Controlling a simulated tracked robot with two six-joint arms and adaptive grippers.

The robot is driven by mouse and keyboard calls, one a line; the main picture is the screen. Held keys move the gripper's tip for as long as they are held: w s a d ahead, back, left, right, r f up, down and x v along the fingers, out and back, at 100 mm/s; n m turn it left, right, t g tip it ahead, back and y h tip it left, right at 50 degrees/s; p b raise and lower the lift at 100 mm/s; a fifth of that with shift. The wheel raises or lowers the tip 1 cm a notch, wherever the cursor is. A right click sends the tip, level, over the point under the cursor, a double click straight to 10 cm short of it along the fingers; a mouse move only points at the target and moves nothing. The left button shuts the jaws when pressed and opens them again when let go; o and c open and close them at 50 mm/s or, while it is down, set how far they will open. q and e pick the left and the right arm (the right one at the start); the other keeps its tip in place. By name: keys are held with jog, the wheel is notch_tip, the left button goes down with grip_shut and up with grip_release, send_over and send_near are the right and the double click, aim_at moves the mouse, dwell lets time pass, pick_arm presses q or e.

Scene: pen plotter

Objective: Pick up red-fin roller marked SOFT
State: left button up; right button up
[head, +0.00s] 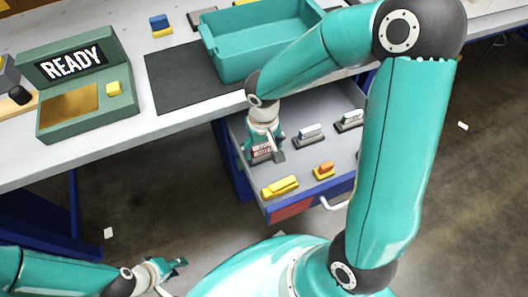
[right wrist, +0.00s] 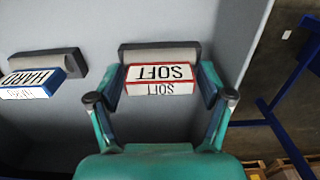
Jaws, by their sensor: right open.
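The red-fin roller marked SOFT (right wrist: 160,80) shows in the right wrist view as a white block edged in red, in front of a grey bar-shaped holder (right wrist: 160,53). In the head view the roller (head: 261,153) is in the open drawer, partly hidden by my right gripper (head: 264,148). My right gripper (right wrist: 161,73) is open, with one finger on each side of the roller. I cannot tell whether the fingers touch it. My left gripper (head: 178,265) is at the lower left of the head view, away from the drawer; its opening is too small to judge.
A blue-edged roller marked HARD (right wrist: 32,83) sits left of SOFT in the right wrist view. The drawer (head: 293,171) also holds a yellow piece (head: 280,187) and an orange piece (head: 325,170). A teal tray (head: 265,50) and a green READY console (head: 88,110) stand on the bench.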

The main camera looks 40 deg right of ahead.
jog(key=c, duration=1)
jog(key=shift+r, duration=0.15)
